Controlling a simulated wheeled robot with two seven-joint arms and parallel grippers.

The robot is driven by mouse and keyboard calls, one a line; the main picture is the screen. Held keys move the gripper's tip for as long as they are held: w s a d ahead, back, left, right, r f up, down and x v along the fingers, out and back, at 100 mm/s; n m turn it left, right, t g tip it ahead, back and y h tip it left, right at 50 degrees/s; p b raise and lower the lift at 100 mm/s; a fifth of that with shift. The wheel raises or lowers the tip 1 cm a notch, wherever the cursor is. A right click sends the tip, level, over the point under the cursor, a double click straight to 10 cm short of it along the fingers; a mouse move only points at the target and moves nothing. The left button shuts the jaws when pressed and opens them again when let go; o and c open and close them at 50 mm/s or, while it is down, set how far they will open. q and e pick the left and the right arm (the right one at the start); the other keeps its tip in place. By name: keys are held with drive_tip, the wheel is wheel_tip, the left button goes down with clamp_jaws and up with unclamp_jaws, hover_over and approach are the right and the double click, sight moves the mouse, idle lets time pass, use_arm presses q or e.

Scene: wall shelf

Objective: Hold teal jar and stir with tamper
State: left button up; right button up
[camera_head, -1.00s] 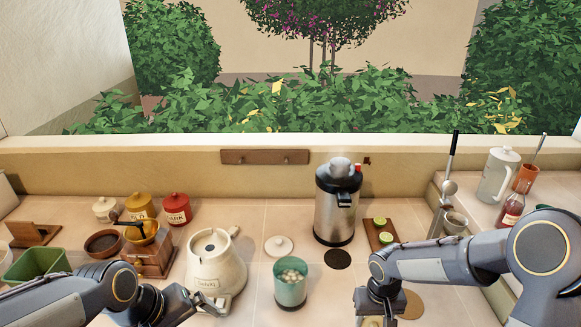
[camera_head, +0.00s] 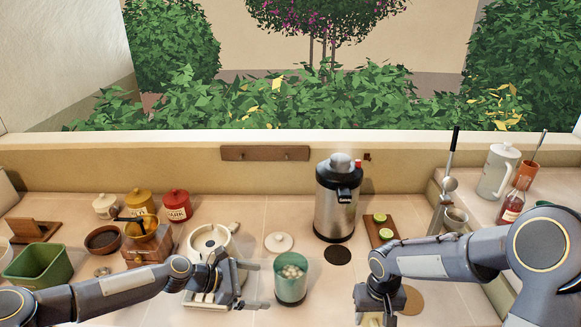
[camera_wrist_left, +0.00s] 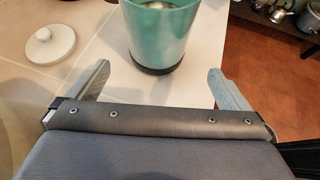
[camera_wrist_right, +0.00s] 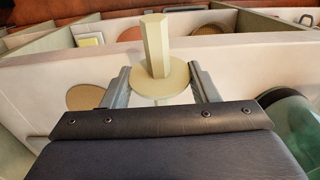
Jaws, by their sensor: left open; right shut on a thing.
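The teal jar (camera_head: 290,290) stands upright and open on the counter, with pale round lumps inside. My left gripper (camera_head: 258,285) is open just left of it, fingers pointing at it. In the left wrist view the jar (camera_wrist_left: 158,45) is centred ahead of the spread fingertips (camera_wrist_left: 158,76), not clearly between them. My right gripper (camera_wrist_right: 160,76) is shut on the pale tamper, which has a hexagonal shaft (camera_wrist_right: 155,42) and round disc. In the head view my right gripper (camera_head: 378,312) is right of the jar, at the front; the tamper is mostly hidden there.
A white lid (camera_head: 279,242) lies behind the jar. A steel dispenser (camera_head: 335,205) and a board with lime pieces (camera_head: 381,230) stand further back. A round cork mat (camera_head: 412,300) lies beside my right gripper.

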sight(287, 287)
use_arm(q)
drive_tip(key=shift+w+f, duration=0.1)
drive_tip(key=shift+w, duration=0.1)
drive_tip(key=shift+w+d+f, duration=0.15)
drive_tip(key=shift+d+f, duration=0.1)
drive_tip(key=shift+d, duration=0.2)
drive_tip(key=b+x, duration=0.1)
drive_tip(key=x, duration=0.8)
drive_tip(key=shift+r+b, duration=0.1)
drive_tip(key=shift+b, duration=0.25)
use_arm(e)
drive_tip(key=shift+f, duration=0.85)
use_arm(q)
drive_tip(key=c, duration=0.7)
drive_tip(key=shift+o, duration=0.2)
